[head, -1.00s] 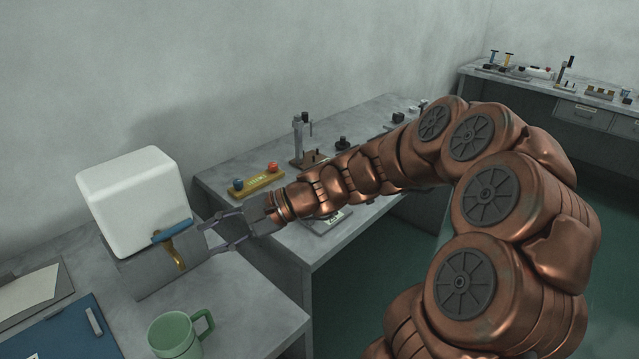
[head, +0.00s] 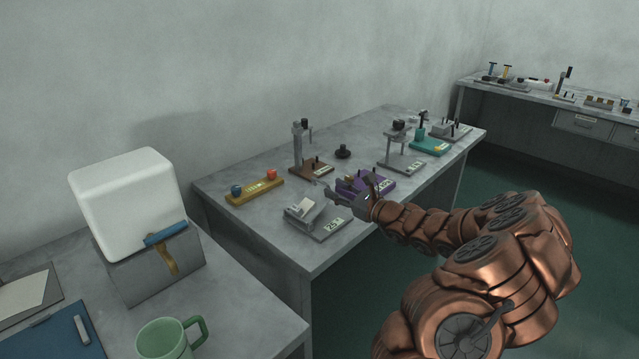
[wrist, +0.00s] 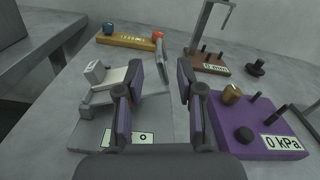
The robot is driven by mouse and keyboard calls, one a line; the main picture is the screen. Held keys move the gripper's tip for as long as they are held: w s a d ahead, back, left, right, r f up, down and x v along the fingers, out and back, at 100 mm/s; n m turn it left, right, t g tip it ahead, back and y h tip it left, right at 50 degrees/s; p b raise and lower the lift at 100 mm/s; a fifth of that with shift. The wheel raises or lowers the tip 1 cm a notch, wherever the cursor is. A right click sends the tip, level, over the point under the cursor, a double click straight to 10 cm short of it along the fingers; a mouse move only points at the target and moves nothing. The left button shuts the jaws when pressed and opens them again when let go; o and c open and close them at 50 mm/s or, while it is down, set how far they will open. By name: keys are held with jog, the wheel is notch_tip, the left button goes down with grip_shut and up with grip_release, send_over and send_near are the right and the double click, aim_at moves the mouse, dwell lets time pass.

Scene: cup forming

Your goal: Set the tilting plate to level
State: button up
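The tilting plate device (head: 335,226) is a grey base on the middle table, with a pale tilted plate (head: 303,206) on its left part. Its label in the head view seems to start with 26. In the wrist view the device (wrist: 90,133) lies at left centre, with a small pale block (wrist: 95,72) at the plate's upper end. One finger hides part of the plate and label. My gripper (wrist: 160,78) is open and empty, its left finger in front of the plate's right side. In the head view my gripper (head: 335,190) is just behind and right of the plate.
A purple gauge device (wrist: 262,130) reading 0 kPa is close on the right. A brown-based stand (head: 312,170) and a yellow block with blue and red knobs (head: 255,191) stand behind. The table's left front edge is near the device.

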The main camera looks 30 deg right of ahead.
aim_at(320, 182)
jog(key=shift+p+x, duration=0.35)
jog(key=shift+x, duration=3)
grip_shut()
